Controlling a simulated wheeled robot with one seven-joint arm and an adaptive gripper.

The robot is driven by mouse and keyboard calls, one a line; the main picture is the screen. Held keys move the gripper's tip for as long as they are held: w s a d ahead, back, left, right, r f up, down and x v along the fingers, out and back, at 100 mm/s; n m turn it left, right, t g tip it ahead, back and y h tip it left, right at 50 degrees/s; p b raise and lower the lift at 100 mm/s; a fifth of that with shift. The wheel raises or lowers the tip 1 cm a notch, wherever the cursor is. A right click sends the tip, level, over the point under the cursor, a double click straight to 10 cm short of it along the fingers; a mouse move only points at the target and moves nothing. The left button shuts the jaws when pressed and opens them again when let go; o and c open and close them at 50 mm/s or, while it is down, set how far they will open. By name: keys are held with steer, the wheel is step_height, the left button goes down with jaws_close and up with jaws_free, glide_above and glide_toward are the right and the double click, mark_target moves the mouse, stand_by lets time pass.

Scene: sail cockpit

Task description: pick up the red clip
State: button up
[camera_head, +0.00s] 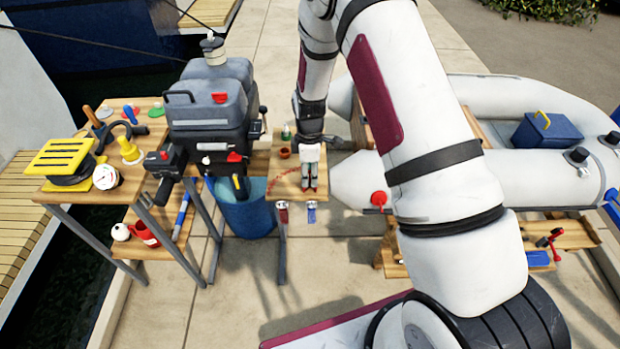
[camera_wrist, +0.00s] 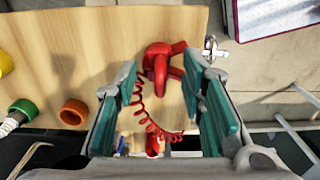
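The red clip (camera_wrist: 158,62) lies on a wooden tabletop (camera_wrist: 60,40) in the wrist view, with a coiled red cord (camera_wrist: 150,123) running from it toward a smaller red piece (camera_wrist: 153,145) at the table's near edge. My gripper (camera_wrist: 161,80) is open, its teal-padded fingers on either side of the clip in the picture, with nothing held. Contact or the height gap cannot be told. In the head view my gripper (camera_head: 308,187) points down over the small wooden table (camera_head: 283,188), and the red cord shows to its left; the clip is not clearly made out there.
An orange cup (camera_wrist: 73,112) and a green-rimmed cup (camera_wrist: 22,110) stand left of my gripper in the wrist view. An outboard motor (camera_head: 208,100) over a blue bucket (camera_head: 246,212) is left of the small table. A grey inflatable boat (camera_head: 520,155) is right.

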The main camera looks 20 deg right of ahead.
steer(key=shift+c, duration=0.6)
jaws_close()
steer(key=shift+r, duration=0.1)
